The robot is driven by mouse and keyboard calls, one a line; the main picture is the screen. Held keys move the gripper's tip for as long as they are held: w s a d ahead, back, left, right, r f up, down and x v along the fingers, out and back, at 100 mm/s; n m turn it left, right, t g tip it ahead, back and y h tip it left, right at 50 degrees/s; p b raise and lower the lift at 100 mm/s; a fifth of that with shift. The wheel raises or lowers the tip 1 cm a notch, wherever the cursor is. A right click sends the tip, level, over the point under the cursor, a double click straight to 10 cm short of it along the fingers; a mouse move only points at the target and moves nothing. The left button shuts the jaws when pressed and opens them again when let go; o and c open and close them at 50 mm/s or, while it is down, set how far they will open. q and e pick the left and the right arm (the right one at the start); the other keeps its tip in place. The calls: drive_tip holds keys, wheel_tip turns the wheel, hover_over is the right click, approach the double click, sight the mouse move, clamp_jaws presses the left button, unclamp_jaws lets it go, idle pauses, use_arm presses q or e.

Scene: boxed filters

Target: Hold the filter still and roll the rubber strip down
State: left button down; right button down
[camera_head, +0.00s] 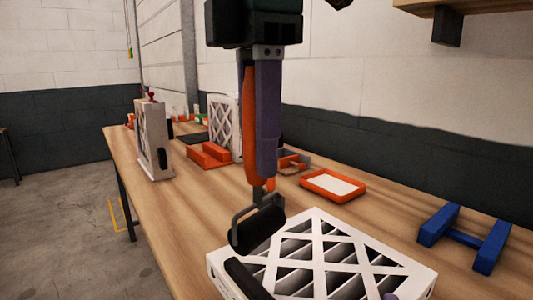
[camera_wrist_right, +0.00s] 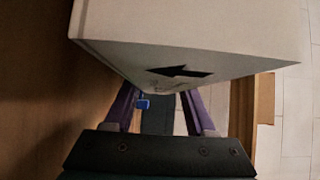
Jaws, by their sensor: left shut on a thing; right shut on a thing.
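A boxed filter (camera_head: 340,262) with a white lattice face over dark pleats lies on the table in the head view, cut off by the bottom edge. A black rubber strip (camera_head: 246,279) lies along its left side. My left gripper (camera_head: 264,172) is shut on the orange handle of a roller (camera_head: 257,230), whose black drum hangs near the filter's back left corner, close to the strip; contact is unclear. In the right wrist view my right gripper (camera_wrist_right: 160,108) is shut on the white filter (camera_wrist_right: 190,40), which shows a black arrow. The filter hides its fingertips.
Another filter (camera_head: 154,140) stands upright at the table's left edge, and one more (camera_head: 222,125) stands farther back. The wall borders the right side.

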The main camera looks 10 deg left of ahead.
use_arm(q)
drive_tip(key=shift+r, duration=0.2)
use_arm(e)
drive_tip(key=shift+c, duration=0.7)
unclamp_jaws()
